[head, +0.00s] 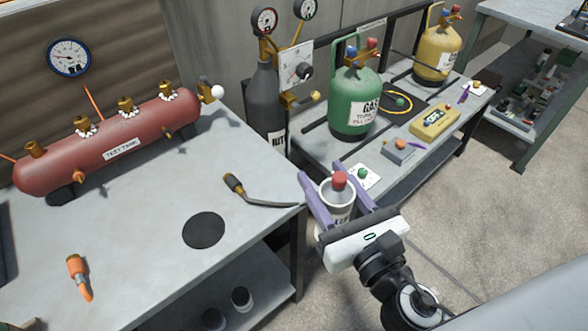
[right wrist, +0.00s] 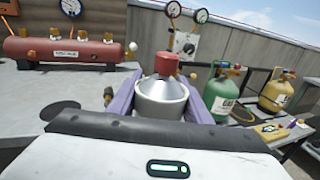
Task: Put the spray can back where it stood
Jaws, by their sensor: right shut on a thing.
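The spray can (head: 337,207) is a pale cylinder with a red cap, partly hidden by the fingers. My right gripper (head: 321,171) is shut on it, one purple finger on each side, and holds it roughly upright. In the head view the can appears over the gap between the two benches, right of the left bench's corner. The can (right wrist: 161,98) also fills the middle of the right wrist view, between the fingers. A black round mat (head: 205,230) lies bare on the left bench, left of the gripper. My left gripper is not in view.
The left bench (head: 150,215) bears a red test tank (head: 108,143), a black-handled torch (head: 236,184) and an orange-handled tool (head: 77,275). Behind the can stand a dark cylinder (head: 265,100) and a green gas cylinder (head: 352,108). Bench top around the mat is mostly clear.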

